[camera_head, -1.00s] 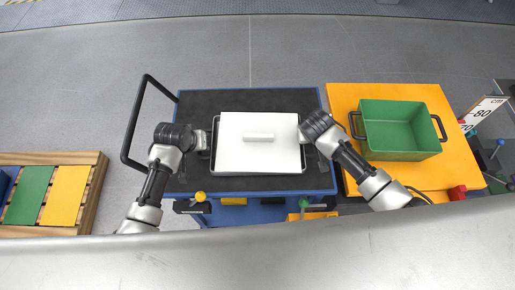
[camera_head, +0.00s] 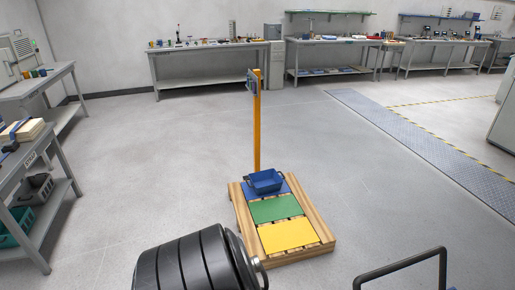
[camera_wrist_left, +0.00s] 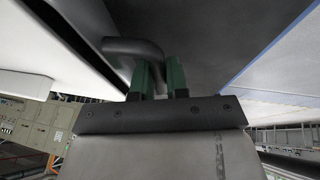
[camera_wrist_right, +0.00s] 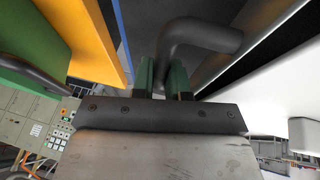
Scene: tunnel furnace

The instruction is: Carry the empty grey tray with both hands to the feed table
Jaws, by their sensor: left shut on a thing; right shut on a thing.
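The tray shows only in part. In the left wrist view, its pale grey side (camera_wrist_left: 88,14) lies at upper left beside a black bent handle; my left gripper (camera_wrist_left: 160,80) is shut with green fingers around that handle. In the right wrist view, the tray side (camera_wrist_right: 228,62) is at the right; my right gripper (camera_wrist_right: 163,78) is shut on the other black handle. A white surface (camera_wrist_right: 275,90) lies beyond the dark edge of the tray. The tray and both grippers are outside the head view. I cannot tell which table is the feed table.
A low wooden pallet (camera_head: 318,248) carries blue, green and yellow panels and a blue bin (camera_head: 265,181), beside an orange post (camera_head: 257,125). Benches line the back wall. Open floor lies around the pallet. An orange tabletop edge (camera_wrist_right: 103,45) and a green bin (camera_wrist_right: 35,45) are close on the right.

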